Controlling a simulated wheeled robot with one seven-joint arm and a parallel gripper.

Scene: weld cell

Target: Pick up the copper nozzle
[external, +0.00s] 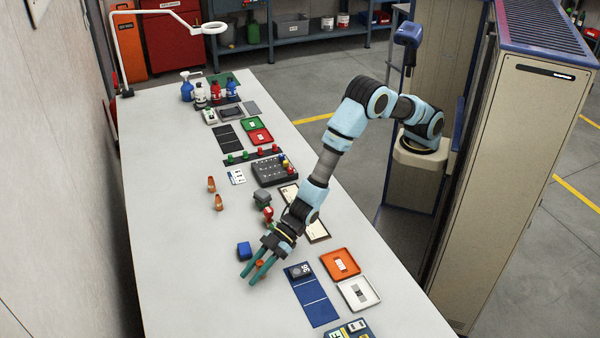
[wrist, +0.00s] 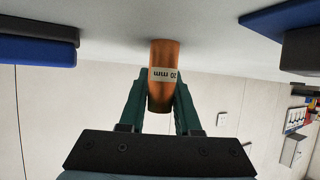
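The copper nozzle (wrist: 163,92), an orange-brown tapered cylinder with a white "20 mm" label, stands between my two teal fingers in the wrist view, which shows the scene upside down. Its wide end is at the tabletop; I cannot tell whether it touches. My gripper (wrist: 163,95) appears shut on it, one finger against each side. In the external view my gripper (external: 257,270) is low over the white table (external: 185,275), and only a small orange part of the nozzle (external: 260,263) shows between the fingers. Two similar copper-coloured pieces (external: 211,184) (external: 218,202) stand farther back.
To the right are a blue mat (external: 315,303) with a dark device, an orange tray (external: 327,263) and a white tray (external: 345,300). A red-topped item (external: 268,214) stands behind my gripper. The table's front left is clear.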

